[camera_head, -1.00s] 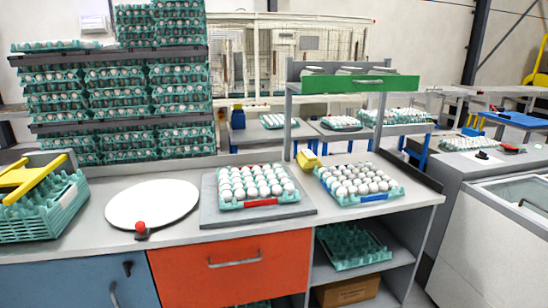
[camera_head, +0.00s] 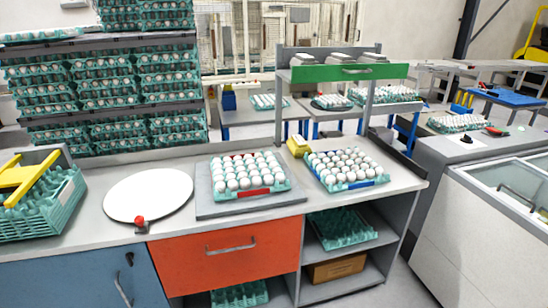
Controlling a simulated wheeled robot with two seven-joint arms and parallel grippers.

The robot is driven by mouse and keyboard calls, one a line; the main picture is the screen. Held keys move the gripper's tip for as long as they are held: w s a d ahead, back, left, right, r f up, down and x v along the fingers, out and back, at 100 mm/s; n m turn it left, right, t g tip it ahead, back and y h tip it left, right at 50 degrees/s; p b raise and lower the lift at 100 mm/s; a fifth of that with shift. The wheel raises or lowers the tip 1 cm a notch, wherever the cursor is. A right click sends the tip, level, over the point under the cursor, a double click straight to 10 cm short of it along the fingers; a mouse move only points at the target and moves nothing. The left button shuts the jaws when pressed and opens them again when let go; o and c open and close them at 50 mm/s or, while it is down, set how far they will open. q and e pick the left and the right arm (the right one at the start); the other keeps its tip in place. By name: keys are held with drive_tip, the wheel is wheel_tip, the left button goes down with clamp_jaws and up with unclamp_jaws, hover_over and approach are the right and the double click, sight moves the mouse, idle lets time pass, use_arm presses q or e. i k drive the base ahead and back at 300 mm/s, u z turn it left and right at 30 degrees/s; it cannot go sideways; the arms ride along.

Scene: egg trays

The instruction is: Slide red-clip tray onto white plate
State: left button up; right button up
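The red-clip tray (camera_head: 283,186) is a teal egg tray full of white eggs with a red clip on its front edge. It sits on a grey slab (camera_head: 222,211) on the counter. The round white plate (camera_head: 148,195) lies flat and empty to the left of the slab, apart from the tray. A red knob (camera_head: 139,221) stands at the plate's front edge. Neither of my grippers is in view.
A blue-clip egg tray (camera_head: 357,186) stands to the right on the counter (camera_head: 120,233), with a yellow object (camera_head: 298,146) behind. A teal crate with yellow handle (camera_head: 42,212) stands at the left. Stacked egg trays (camera_head: 100,90) rise behind.

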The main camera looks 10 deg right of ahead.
sight(233, 174)
drive_tip(key=z, duration=0.65)
drive_tip(key=i, duration=1.45)
drive_tip(key=u, duration=0.9)
drive_tip(key=i, duration=0.3)
drive_tip(key=u, duration=0.35)
